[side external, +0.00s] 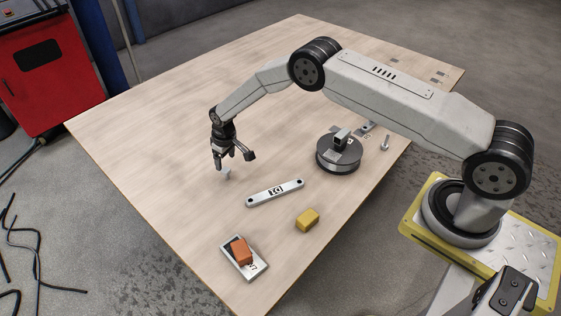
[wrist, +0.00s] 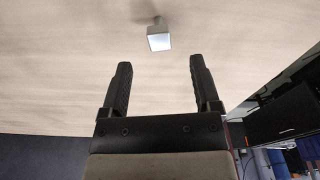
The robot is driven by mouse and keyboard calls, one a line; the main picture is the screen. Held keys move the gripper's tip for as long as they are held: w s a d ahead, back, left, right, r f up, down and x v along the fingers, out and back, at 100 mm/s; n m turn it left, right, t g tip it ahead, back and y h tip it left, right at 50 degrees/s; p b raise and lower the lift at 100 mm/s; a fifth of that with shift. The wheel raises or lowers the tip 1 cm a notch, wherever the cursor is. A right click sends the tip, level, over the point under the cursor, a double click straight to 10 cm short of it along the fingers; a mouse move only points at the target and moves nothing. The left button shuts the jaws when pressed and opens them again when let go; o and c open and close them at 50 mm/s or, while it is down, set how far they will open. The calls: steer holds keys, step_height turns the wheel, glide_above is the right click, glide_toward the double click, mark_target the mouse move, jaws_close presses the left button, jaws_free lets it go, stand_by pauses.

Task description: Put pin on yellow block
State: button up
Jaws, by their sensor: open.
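My gripper (side external: 225,160) is open and empty, pointing down over the left-middle of the wooden table. A small light-grey piece (side external: 226,174) is just below its fingers. In the wrist view this piece (wrist: 159,40) has a pale square face and lies beyond the two fingertips (wrist: 160,63), between their lines. A slim grey pin-like piece (side external: 385,143) stands near the table's right edge, far from my gripper. I cannot tell for sure which of the two is the pin. The yellow block (side external: 307,220) rests on the table at front centre, with nothing on it.
A grey link bar (side external: 275,193) lies between my gripper and the yellow block. An orange block (side external: 241,251) sits on a metal plate (side external: 257,271) near the front edge. A dark round disc (side external: 338,165) carries a small grey part. The table's left side is clear.

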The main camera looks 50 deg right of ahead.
mark_target(226, 169)
steer(key=shift+f, duration=0.6)
steer(key=shift+f, duration=0.1)
steer(key=shift+w+f, duration=0.2)
steer(key=shift+f, duration=1.05)
steer(key=shift+w+f, duration=0.2)
steer(key=shift+f, duration=1)
jaws_close()
